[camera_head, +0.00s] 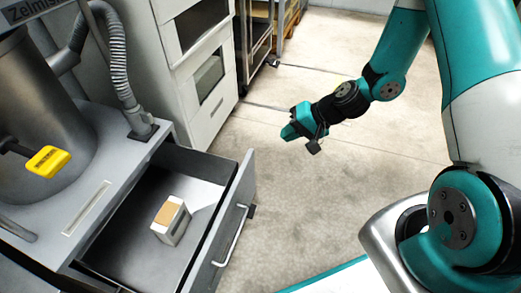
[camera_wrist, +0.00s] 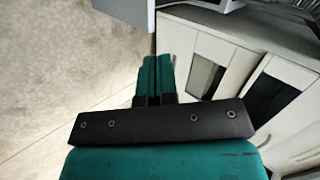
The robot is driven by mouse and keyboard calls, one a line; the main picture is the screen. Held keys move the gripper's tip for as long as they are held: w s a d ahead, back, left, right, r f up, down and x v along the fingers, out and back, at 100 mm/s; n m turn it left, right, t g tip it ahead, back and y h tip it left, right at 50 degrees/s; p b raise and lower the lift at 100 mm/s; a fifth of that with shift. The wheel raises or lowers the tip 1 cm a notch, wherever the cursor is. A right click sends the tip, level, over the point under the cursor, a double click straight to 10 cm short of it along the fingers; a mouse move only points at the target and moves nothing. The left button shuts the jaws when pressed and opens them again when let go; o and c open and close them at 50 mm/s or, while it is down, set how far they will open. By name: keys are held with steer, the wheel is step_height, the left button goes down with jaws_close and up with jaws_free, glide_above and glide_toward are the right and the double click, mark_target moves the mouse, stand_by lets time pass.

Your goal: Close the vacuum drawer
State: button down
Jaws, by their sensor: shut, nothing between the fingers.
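The vacuum drawer (camera_head: 222,222) is pulled out from the grey machine in the head view. Its front panel has a light bar handle (camera_head: 232,236). A small white and tan box (camera_head: 171,221) lies inside the drawer. My gripper (camera_head: 287,133) is in the air over the floor, up and to the right of the drawer front, apart from it. In the wrist view the two teal fingers of my gripper (camera_wrist: 154,76) lie together with nothing between them. A grey piece shows at the top edge of the wrist view; I cannot tell whether it is the drawer.
The grey machine (camera_head: 110,131) carries a metal cylinder, a hose (camera_head: 117,67) and a yellow tag (camera_head: 48,161). White cabinets (camera_head: 205,95) stand behind the drawer and also show in the wrist view (camera_wrist: 220,60). The concrete floor (camera_head: 300,200) right of the drawer is clear.

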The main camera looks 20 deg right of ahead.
mark_target(253, 154)
steer(key=d+f+m+t, duration=0.1)
steer(key=d+f+m, duration=0.2)
steer(key=f, duration=0.3)
steer(key=shift+t+h, duration=0.3)
steer(key=b+x, duration=0.2)
steer(key=x, duration=0.4)
steer(key=b+x, duration=0.3)
steer(key=x, duration=0.3)
steer(key=shift+w+a+r, duration=0.2)
steer(key=shift+r, duration=0.2)
steer(key=shift+w+a+r, duration=0.1)
steer(key=shift+w+a, duration=0.45)
steer(key=shift+a, duration=0.05)
